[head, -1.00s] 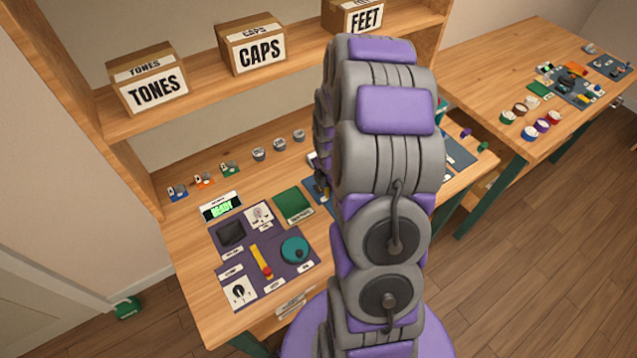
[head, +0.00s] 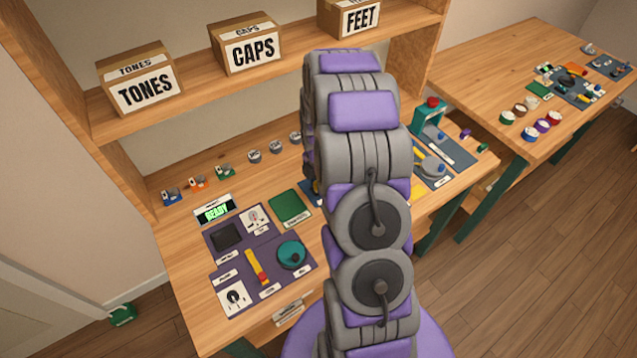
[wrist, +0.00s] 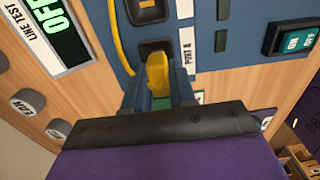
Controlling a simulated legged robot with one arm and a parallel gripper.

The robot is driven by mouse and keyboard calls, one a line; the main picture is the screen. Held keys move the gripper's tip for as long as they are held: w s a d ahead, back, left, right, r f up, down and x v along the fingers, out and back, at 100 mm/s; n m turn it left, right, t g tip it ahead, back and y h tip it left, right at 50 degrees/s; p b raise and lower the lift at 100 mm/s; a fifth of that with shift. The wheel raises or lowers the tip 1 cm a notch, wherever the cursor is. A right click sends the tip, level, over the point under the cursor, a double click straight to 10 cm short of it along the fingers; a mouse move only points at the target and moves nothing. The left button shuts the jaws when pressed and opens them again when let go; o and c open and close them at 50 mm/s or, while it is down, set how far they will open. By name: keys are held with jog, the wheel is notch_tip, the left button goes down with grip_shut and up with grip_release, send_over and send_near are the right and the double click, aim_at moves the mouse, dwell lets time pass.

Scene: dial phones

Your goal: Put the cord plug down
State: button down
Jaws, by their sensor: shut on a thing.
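The yellow cord plug (wrist: 158,74) is between the fingers of my gripper (wrist: 158,92) in the wrist view. My gripper is shut on it. The plug's far end is at the dark socket (wrist: 152,47) beside the "PORT A" label (wrist: 187,45) on a blue panel (wrist: 207,55). I cannot tell how far the plug sits in the socket. A yellow cord (wrist: 115,40) runs along the panel's left side. In the head view my arm hides the gripper and the plug.
A line test display (wrist: 55,30) is left of the panel, and an on/off switch (wrist: 291,38) is to the right. In the head view, a purple mat (head: 240,240) with parts lies on the bench. Boxes such as the caps box (head: 246,46) stand on the shelf above.

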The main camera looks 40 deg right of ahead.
jog(key=shift+d+f, duration=0.15)
jog(key=shift+d, duration=0.15)
jog(key=shift+s+a+f, duration=0.3)
jog(key=shift+s+f, duration=0.05)
jog(key=shift+f, duration=0.15)
jog(key=c, duration=0.9)
grip_release()
jog(key=shift+s+a+f, duration=0.15)
jog(key=shift+f, duration=0.05)
jog(key=shift+r, duration=0.3)
notch_tip(320, 180, up, 13)
jog(key=w+p, duration=0.1)
jog(key=p, duration=0.2)
jog(key=s+a+r+m, duration=0.6)
jog(key=s+a+r, duration=0.2)
jog(key=a+r, duration=0.3)
jog(key=s+a+r+m, duration=0.1)
jog(key=s+a+m, duration=0.2)
jog(key=s, duration=0.4)
jog(key=s+a+r+m+g, duration=0.1)
jog(key=s+a+m, duration=0.3)
jog(key=s, duration=0.3)
jog(key=s+a+r+m, duration=0.2)
jog(key=s+a+m, duration=0.1)
jog(key=s, duration=0.4)
jog(key=shift+a+r+m+g+b, duration=0.1)
jog(key=shift+a+m+g+b, duration=0.25)
jog(key=shift+m, duration=0.35)
